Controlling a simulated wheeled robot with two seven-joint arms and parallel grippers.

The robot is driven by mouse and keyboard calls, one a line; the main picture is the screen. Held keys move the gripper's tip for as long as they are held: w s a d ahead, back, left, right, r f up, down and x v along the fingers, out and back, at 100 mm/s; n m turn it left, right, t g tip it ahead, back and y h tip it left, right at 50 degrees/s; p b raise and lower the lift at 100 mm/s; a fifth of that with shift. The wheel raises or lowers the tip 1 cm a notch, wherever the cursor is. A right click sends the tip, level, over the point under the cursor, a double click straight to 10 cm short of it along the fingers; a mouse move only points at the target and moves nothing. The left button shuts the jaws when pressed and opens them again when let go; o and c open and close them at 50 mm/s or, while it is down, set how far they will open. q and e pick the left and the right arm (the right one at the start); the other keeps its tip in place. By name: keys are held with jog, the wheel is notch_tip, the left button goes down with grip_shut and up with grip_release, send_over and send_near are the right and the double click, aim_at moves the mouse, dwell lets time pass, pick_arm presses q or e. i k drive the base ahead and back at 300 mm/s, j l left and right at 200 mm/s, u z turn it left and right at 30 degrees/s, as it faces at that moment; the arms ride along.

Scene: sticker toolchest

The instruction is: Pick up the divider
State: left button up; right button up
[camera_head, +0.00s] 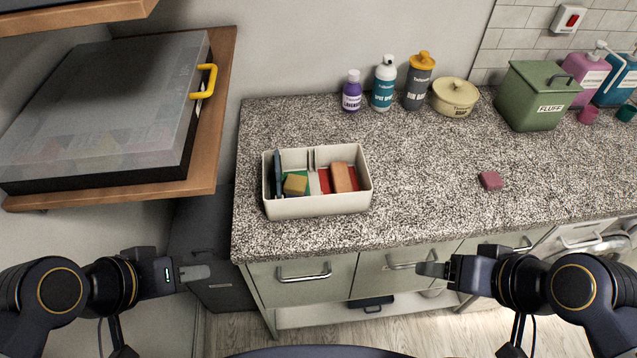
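A cream open bin (318,206) stands on the speckled counter. A dark blue upright thin plate (278,172) stands at its left end, and a pale upright piece (311,160) stands near its middle; I cannot tell for sure which is the divider. A yellowish block (295,185) and an orange-brown block (341,177) lie in the bin on green and red patches. My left gripper (197,272) is below and left of the bin, apart from it, with nothing seen in it. My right gripper (430,268) is in front of the drawers, also apart. Their finger gaps are unclear.
A pink-red block (490,180) lies on the counter at right. Several bottles (383,84), a yellow lidded pot (455,97) and a green canister (538,96) line the back. A grey case with a yellow handle (205,80) sits on a wooden shelf at left.

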aim_at(277, 166)
jog(key=i+l+u, duration=0.1)
jog(key=l+u, duration=0.25)
jog(key=i+l+u, duration=0.1)
jog(key=u, duration=0.25)
